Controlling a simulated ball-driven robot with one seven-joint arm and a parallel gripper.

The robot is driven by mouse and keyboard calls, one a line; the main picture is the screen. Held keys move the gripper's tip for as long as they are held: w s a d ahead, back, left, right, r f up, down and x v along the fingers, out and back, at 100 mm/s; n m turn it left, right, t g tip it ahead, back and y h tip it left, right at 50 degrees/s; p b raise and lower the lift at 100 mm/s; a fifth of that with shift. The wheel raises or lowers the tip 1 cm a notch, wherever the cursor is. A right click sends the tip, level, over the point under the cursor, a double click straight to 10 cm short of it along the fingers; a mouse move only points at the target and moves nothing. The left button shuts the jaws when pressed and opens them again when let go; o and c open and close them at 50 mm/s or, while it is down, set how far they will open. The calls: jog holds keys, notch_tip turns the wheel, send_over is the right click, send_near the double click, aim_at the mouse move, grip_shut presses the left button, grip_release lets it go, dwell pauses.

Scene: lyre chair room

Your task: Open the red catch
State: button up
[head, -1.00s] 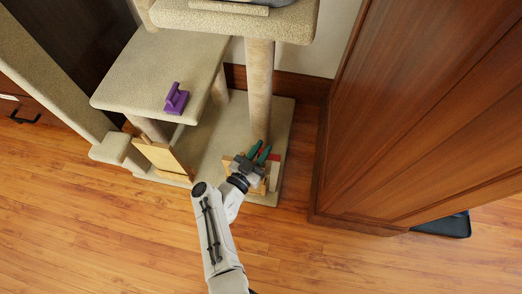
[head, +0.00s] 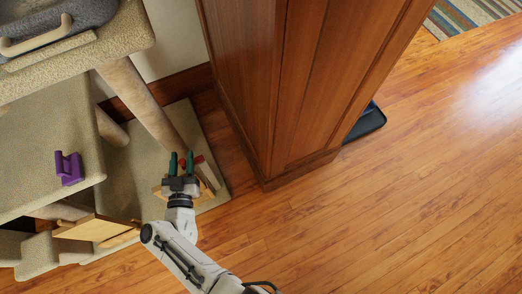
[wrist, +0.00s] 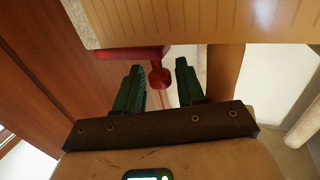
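The red catch (wrist: 158,74) shows in the wrist view as a red bar with a rounded knob, under the edge of a light wooden board (wrist: 200,22). My gripper (wrist: 159,65) is open, with its two green fingers apart. The knob appears between the fingertips in the picture; I see no finger closed on it, and cannot tell the depth. In the head view my gripper (head: 181,160) is low over the cat tree's base, beside a small wooden piece with a red part (head: 199,160). The fingers partly hide the catch there.
The carpeted cat tree (head: 40,150) stands at left, with a purple object (head: 69,168) on its shelf and a post (head: 150,105) behind my gripper. A wooden panel (head: 100,228) leans out low. A large wooden cabinet (head: 270,80) stands right.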

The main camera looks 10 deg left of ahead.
aim_at(185, 164)
jog(key=shift+s+a, duration=0.1)
